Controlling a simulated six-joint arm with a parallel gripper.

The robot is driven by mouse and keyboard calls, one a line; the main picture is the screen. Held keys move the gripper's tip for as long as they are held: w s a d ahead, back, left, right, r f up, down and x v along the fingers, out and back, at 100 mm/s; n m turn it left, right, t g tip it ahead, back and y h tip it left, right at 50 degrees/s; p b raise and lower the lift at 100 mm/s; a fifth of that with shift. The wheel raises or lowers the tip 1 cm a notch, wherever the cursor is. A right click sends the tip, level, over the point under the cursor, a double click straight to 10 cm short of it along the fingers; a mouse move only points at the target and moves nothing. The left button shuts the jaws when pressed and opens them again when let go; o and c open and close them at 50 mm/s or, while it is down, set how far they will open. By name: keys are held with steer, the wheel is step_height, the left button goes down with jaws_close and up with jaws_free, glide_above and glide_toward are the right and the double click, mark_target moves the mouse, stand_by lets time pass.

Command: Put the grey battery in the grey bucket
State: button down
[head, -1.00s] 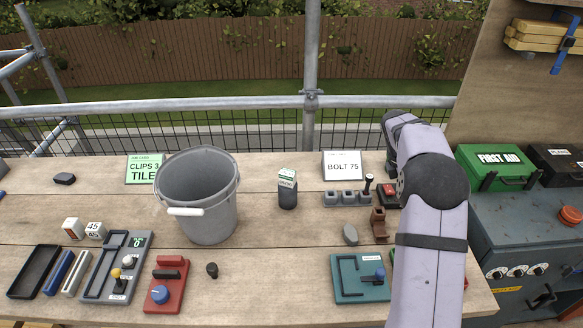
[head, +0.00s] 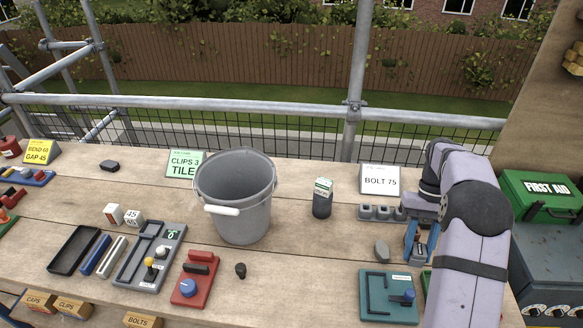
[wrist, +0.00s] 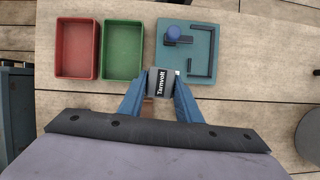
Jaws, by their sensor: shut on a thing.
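The grey bucket (head: 241,222) stands upright on the bench left of centre in the head view, its white handle grip hanging at the front. Part of its rim seems to show at the right edge of the wrist view (wrist: 311,137). My gripper (head: 417,254) is low over the right part of the bench, well right of the bucket. In the wrist view its blue fingers are shut on a dark grey block with a "Tarnvolt" label, the grey battery (wrist: 161,83). Something brown shows beside the battery, partly hidden by the fingers.
A dark canister (head: 322,203) stands between the bucket and my gripper. Near my gripper are a grey stone-like piece (head: 382,250), a row of grey holders (head: 376,212), a "BOLT 75" card (head: 380,181) and a teal board (head: 372,310). Red (wrist: 76,76) and green (wrist: 107,76) trays lie alongside.

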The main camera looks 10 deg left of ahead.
steer(key=shift+n, duration=0.4)
steer(key=a, duration=0.3)
steer(key=s+a, duration=0.1)
steer(key=a, duration=0.6)
steer(key=shift+s+a, duration=0.35)
steer(key=shift+s, duration=0.05)
steer(key=w+a+r+n+t+h+p, duration=0.1)
steer(key=w+a+r+n+t+p, duration=0.1)
steer(key=a+r+n, duration=0.4)
steer(key=w+a+r+n+t+h+p, duration=0.1)
steer(key=w+a+r+n+t+p, duration=0.2)
steer(key=a+n, duration=0.7)
steer(key=w+a+r+n+t+h+p, duration=0.2)
steer(key=w+a+r+n+p, duration=0.3)
steer(key=a+r+n, duration=0.4)
steer(key=shift+w+a+r, duration=0.15)
steer(key=shift+a+r, duration=0.05)
steer(key=shift+a, duration=0.8)
steer(key=w+a+f+n+t+y+b, duration=0.1)
steer(key=w+a+f+n, duration=0.2)
steer(key=a+f+n, duration=0.2)
steer(key=w+a+f+n+t+y+b, duration=0.1)
steer(key=w+a+f+n+y+b, duration=0.1)
steer(key=a+f+n, duration=0.4)
step_height(320, 180, down, 4)
steer(key=shift+w+y, duration=0.3)
steer(key=shift+w, duration=0.1)
steer(key=shift+f+b, duration=0.15)
steer(key=shift+b, duration=0.2)
